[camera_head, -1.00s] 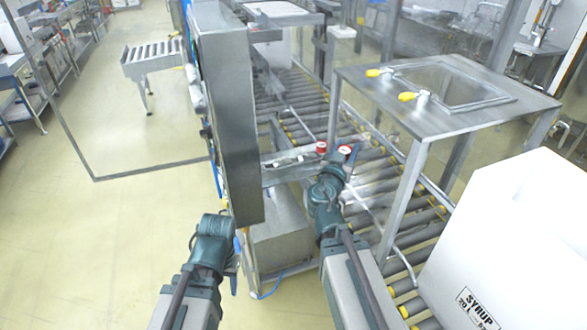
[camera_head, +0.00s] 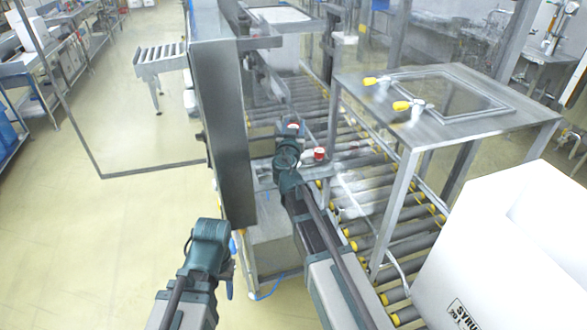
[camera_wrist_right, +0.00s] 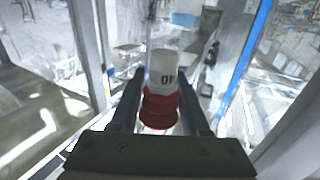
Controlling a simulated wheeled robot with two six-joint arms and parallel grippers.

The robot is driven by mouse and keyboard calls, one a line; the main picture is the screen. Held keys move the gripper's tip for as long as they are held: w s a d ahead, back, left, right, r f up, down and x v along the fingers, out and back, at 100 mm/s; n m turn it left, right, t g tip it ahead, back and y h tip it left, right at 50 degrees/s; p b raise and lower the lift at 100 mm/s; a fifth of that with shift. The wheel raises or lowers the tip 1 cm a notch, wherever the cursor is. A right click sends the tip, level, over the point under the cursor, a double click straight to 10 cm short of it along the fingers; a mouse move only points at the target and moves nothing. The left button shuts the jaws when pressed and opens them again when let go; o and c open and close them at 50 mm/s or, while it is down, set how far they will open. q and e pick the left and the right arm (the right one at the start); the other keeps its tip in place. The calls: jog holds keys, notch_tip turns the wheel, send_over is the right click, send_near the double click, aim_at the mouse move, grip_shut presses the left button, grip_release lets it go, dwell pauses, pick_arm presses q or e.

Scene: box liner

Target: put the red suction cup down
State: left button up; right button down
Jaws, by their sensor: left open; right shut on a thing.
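The red suction cup (camera_wrist_right: 160,110) shows in the right wrist view between the two fingers of my right gripper (camera_wrist_right: 163,92), which is shut on it. A white cylindrical part with dark lettering (camera_wrist_right: 163,70) sits against its far end. In the head view my right gripper (camera_head: 290,132) is over the metal ledge beside the tall steel cabinet, and a bit of red shows at its tip. A second red cup with a white top (camera_head: 319,153) stands on the ledge just right of it. My left gripper (camera_head: 228,268) is open and empty, low in front of the cabinet.
The tall steel cabinet (camera_head: 222,120) stands close left of my right gripper. A roller conveyor (camera_head: 375,195) runs behind and to the right. A steel table with yellow-handled clamps (camera_head: 450,120) and a large white box (camera_head: 500,250) are at the right.

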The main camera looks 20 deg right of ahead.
jog(key=shift+f+b, duration=5)
jog(key=shift+f, duration=0.05)
jog(key=shift+f+b, duration=0.3)
jog(key=shift+b, duration=0.05)
jog(key=shift+c, duration=1.9)
grip_release()
jog(key=shift+r+p, duration=0.5)
jog(key=shift+p, duration=0.05)
jog(key=v, duration=1.2)
jog(key=shift+f, duration=0.15)
